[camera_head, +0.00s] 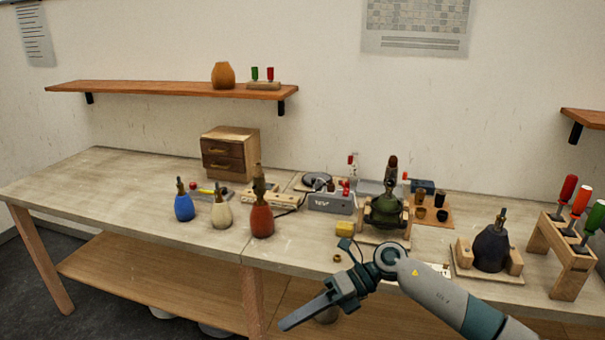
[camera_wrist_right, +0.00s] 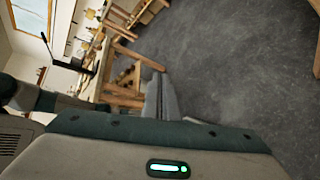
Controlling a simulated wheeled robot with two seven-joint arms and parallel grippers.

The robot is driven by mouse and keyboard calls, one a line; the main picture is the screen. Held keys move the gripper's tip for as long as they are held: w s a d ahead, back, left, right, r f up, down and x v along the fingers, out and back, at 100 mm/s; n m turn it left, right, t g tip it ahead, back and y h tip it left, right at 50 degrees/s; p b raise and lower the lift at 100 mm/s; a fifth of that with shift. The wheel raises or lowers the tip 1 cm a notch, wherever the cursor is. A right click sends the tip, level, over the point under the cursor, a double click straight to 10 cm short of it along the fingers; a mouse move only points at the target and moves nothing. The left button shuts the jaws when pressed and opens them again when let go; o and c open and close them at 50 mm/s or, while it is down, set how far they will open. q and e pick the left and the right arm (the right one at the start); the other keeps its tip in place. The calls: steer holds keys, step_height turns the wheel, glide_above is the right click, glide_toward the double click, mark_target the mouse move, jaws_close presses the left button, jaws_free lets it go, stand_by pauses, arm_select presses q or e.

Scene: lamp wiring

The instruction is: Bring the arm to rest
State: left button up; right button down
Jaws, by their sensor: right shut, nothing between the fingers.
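My right arm (camera_head: 440,290) comes in from the lower right of the head view. My right gripper (camera_head: 290,324) is shut and empty, pointing to the lower left in front of the workbench's front edge. The shut fingers (camera_wrist_right: 165,98) also show in the right wrist view, above the dark floor, with nothing between them. My left gripper is in neither view.
The workbench (camera_head: 120,185) spans the head view. Blue (camera_head: 184,207), cream (camera_head: 221,214) and red (camera_head: 262,221) lamp bodies stand left of centre. A green lamp (camera_head: 386,210) and dark lamp (camera_head: 490,248) sit in wooden cradles. A screwdriver rack (camera_head: 566,262) stands right. The bench's left end is clear.

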steer(key=w+d+f+m+t+y, duration=0.25)
steer(key=w+f+m+t, duration=0.25)
steer(key=f+m+t, duration=0.35)
steer(key=w+d+f+m+t+y, duration=0.1)
steer(key=w+d+f+m+t, duration=0.3)
steer(key=f+m, duration=0.6)
steer(key=s+d+f+m+t+h, duration=0.1)
steer(key=s+d+f+m+h, duration=0.2)
steer(key=f, duration=0.5)
steer(key=s+d+f+m+t+h, duration=0.1)
steer(key=s+d+f+m+h, duration=0.2)
steer(key=f+m, duration=0.35)
steer(key=s+d+f+m+t+h, duration=0.1)
steer(key=d+f+m+h, duration=0.25)
steer(key=f, duration=0.55)
steer(key=s+d+f+m+g+h, duration=0.2)
steer(key=s+d+f+m, duration=0.15)
steer(key=s+f, duration=0.65)
steer(key=s+d+f+m+g+h, duration=0.2)
steer(key=s+d+f, duration=0.4)
steer(key=s, duration=0.5)
steer(key=s+d+f+m+g+h, duration=0.1)
steer(key=s+f, duration=0.4)
steer(key=s, duration=1)
steer(key=s+d+f+m+g+h, duration=0.1)
steer(key=s+f+m+g, duration=0.3)
steer(key=s, duration=1.2)
steer(key=shift+s+f+g, duration=0.3)
steer(key=shift+f+g, duration=0.15)
steer(key=shift+g, duration=0.4)
